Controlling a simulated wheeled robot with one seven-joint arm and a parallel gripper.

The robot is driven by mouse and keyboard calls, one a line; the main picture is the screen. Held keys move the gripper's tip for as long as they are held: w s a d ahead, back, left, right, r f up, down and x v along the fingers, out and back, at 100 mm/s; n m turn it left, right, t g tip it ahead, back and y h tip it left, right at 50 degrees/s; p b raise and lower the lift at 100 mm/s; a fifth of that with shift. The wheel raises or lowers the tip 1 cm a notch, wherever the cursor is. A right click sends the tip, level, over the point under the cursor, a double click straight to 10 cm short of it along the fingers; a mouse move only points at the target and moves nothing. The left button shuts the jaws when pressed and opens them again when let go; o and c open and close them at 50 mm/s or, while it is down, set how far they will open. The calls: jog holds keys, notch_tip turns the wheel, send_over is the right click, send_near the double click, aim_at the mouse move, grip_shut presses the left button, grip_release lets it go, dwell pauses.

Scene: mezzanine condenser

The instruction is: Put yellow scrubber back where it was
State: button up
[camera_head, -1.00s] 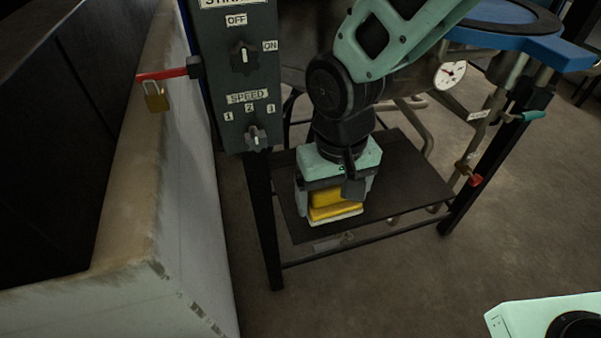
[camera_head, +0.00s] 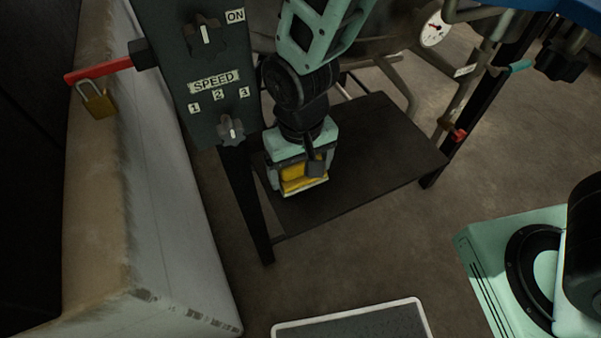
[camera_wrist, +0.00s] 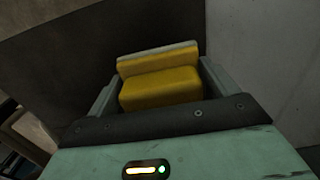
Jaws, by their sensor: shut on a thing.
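The yellow scrubber (camera_head: 302,174) is a yellow block with a pale layer along its outer edge. My gripper (camera_head: 300,181) is shut on it, with a finger on each side. In the wrist view the scrubber (camera_wrist: 160,83) sits between the two fingers. In the head view the gripper points down over the left part of a dark low shelf (camera_head: 385,150) in a black frame. I cannot tell whether the scrubber touches the shelf.
A control box (camera_head: 205,75) with knobs stands close left of my arm. A red lever (camera_head: 98,70) with a brass padlock (camera_head: 95,100) sticks out from it. A pale wall (camera_head: 165,200) runs along the left. A gauge (camera_head: 434,30) and pipes stand behind. The shelf's right part is clear.

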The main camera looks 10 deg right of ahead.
jog(key=shift+f, duration=1.35)
jog(key=shift+f, duration=0.1)
jog(key=o, duration=0.8)
notch_tip(320, 180, up, 12)
jog(key=shift+r, duration=0.2)
jog(key=s+d+r+n, duration=0.4)
jog(key=s+d, duration=0.4)
jog(key=s, duration=0.3)
jog(key=shift+r+y, duration=0.3)
jog(key=shift+r, duration=0.3)
jog(key=shift+s+d+r+p, duration=0.1)
jog(key=shift+p, duration=0.2)
